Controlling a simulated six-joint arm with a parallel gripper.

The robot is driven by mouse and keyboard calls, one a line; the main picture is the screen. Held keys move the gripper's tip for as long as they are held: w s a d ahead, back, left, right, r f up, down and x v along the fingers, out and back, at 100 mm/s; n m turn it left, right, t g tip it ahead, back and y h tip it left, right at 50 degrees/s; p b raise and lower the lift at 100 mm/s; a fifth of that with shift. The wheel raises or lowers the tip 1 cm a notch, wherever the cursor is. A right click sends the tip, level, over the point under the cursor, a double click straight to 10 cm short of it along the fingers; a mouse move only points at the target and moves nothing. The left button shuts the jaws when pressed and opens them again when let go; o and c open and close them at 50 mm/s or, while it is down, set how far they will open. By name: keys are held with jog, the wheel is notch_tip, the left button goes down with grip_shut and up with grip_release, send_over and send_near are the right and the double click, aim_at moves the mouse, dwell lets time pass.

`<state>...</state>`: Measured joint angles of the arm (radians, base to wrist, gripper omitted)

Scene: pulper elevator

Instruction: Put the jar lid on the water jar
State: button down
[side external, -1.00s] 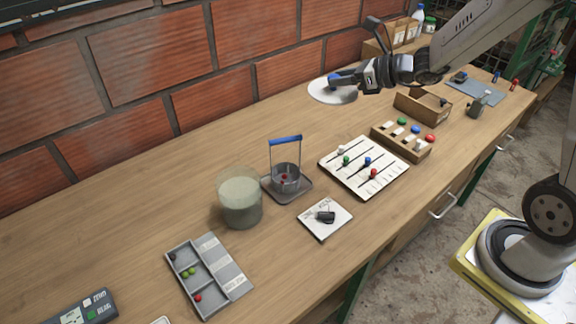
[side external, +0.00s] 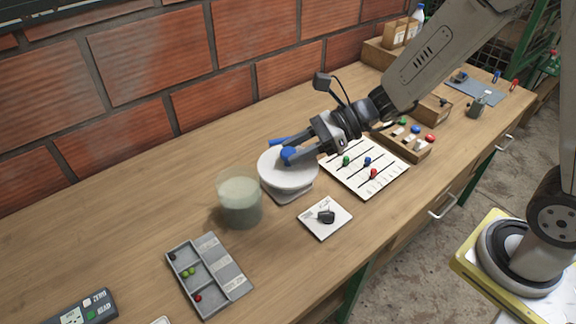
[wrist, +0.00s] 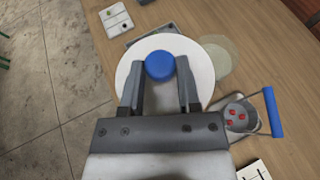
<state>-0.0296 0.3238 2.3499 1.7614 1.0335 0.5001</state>
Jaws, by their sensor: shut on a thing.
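The jar lid (side external: 287,172) is a round white disc with a blue knob (wrist: 160,66) on top. My gripper (side external: 288,154) is shut on the knob and holds the lid above the table, roughly level. The water jar (side external: 240,205) is a clear jar with murky greenish contents, and it stands open just left of the lid in the side view. In the wrist view the jar (wrist: 220,55) shows at the right of the lid, which hides part of it.
The small cup with a blue handle (wrist: 270,112) and red bits is mostly hidden under the lid in the side view. A white tile (side external: 325,218), a compartment tray (side external: 232,270) and a slider board (side external: 350,183) lie around. The table left of the jar is clear.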

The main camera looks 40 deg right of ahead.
jog(key=w+a+f, duration=0.4)
jog(key=w+f, duration=0.5)
jog(key=w, duration=0.4)
jog(key=shift+f, duration=0.15)
jog(key=shift+a, duration=0.1)
jog(key=shift+w+f, duration=0.15)
jog(key=shift+f, duration=1.75)
jog(key=shift+c, duration=1.6)
grip_release()
jog(key=shift+a, duration=0.1)
jog(key=shift+r, duration=0.1)
